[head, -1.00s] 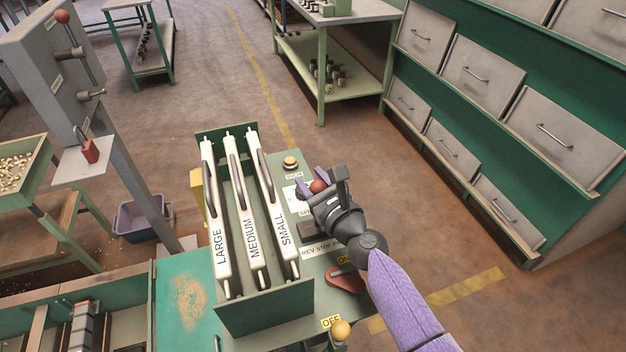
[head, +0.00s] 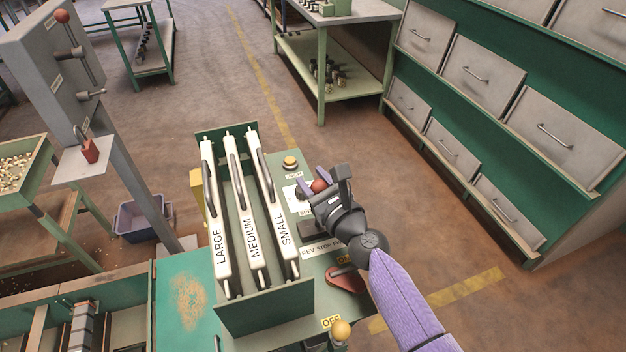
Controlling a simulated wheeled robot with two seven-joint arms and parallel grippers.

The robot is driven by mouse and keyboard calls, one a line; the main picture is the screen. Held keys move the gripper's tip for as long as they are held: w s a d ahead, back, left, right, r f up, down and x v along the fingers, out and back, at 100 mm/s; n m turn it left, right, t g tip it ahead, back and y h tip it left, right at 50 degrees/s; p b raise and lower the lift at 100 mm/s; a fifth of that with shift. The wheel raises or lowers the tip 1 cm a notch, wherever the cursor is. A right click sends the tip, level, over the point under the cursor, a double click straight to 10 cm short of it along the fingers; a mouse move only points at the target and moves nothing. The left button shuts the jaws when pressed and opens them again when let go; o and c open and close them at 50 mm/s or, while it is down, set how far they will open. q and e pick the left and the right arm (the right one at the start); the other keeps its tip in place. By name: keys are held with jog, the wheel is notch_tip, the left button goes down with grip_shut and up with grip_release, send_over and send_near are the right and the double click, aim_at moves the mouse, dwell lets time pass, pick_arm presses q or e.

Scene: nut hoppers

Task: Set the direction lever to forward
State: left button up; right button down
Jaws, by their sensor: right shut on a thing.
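The direction lever's red ball knob (head: 319,185) shows between the fingers of my right gripper (head: 324,183), which is shut on it. The lever's shaft is hidden behind the gripper. Its label plate (head: 322,250) reads "REV STOP" and then a word covered by my right wrist. The dark lever base (head: 312,229) is partly visible beside the wrist. I cannot tell exactly which position the lever stands in. My left gripper is not in view.
Left of the lever stands a green rack with rails marked LARGE (head: 219,250), MEDIUM (head: 254,238) and SMALL (head: 284,229). A yellow button (head: 290,161) lies beyond my gripper. A red handle (head: 347,279) and yellow knob (head: 341,330) are nearer. Drawers (head: 470,70) stand right.

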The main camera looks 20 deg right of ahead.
jog(key=d+f+m+t+b, duration=0.1)
jog(key=d+f+m+b, duration=0.1)
jog(key=d+m, duration=0.4)
jog(key=shift+d+m+b, duration=0.3)
jog(key=shift+b, duration=0.55)
jog(key=shift+w, duration=0.1)
jog(key=shift+c, duration=1.3)
grip_release()
jog(key=shift+d, duration=0.1)
jog(key=r+v, duration=0.1)
jog(key=v, duration=0.8)
jog(key=shift+s+f+p, duration=0.4)
jog(key=shift+s+f, duration=0.05)
jog(key=shift+f, duration=0.1)
